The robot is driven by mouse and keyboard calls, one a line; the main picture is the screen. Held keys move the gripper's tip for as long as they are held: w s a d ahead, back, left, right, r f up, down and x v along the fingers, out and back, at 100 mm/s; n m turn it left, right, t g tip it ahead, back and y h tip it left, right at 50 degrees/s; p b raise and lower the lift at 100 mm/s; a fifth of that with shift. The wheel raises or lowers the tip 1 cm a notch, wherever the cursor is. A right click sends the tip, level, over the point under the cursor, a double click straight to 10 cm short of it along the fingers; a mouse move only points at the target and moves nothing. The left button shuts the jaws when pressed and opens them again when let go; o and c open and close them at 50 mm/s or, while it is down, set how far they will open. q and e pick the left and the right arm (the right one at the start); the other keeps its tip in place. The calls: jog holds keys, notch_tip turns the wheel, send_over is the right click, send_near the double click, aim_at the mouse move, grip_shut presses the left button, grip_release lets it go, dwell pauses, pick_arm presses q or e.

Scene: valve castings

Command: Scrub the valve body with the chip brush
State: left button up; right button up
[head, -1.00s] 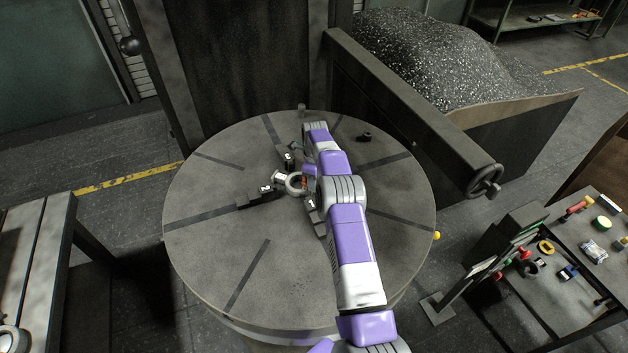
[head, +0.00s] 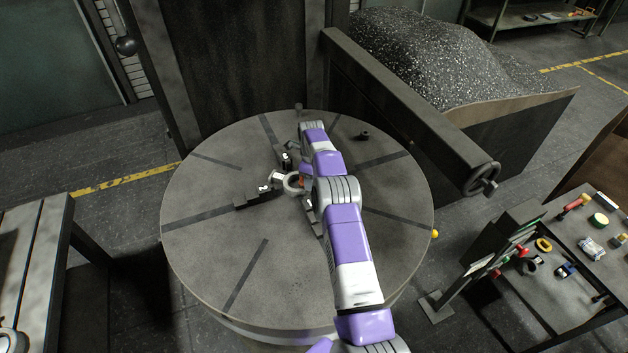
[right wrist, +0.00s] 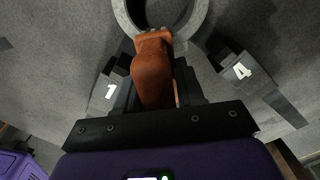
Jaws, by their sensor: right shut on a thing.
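The valve body (head: 292,184) is a pale grey ring-shaped casting near the middle of the round table (head: 210,250); in the right wrist view its ring (right wrist: 126,14) shows at the top. My right gripper (right wrist: 154,90) is shut on the orange-brown handle of the chip brush (right wrist: 152,70). The handle points to the ring and overlaps its near edge in that view; I cannot tell whether they touch. The bristles are hidden. In the head view my right arm covers most of the brush. My left gripper is in neither view.
Dark jaws surround the casting, with number 1 (right wrist: 112,92) and number 4 (right wrist: 245,75) in the right wrist view. A small dark part (head: 364,135) lies at the table's back right. A beam with a handwheel (head: 482,180) runs along the right. A tool bench (head: 575,290) stands lower right.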

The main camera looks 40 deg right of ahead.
jog(key=shift+f, duration=0.1)
jog(key=shift+s+d, duration=0.45)
jog(key=shift+s, duration=0.35)
jog(key=shift+w+a, duration=0.5)
jog(key=shift+w, duration=0.35)
jog(key=shift+s+d, duration=0.5)
jog(key=shift+s, duration=0.35)
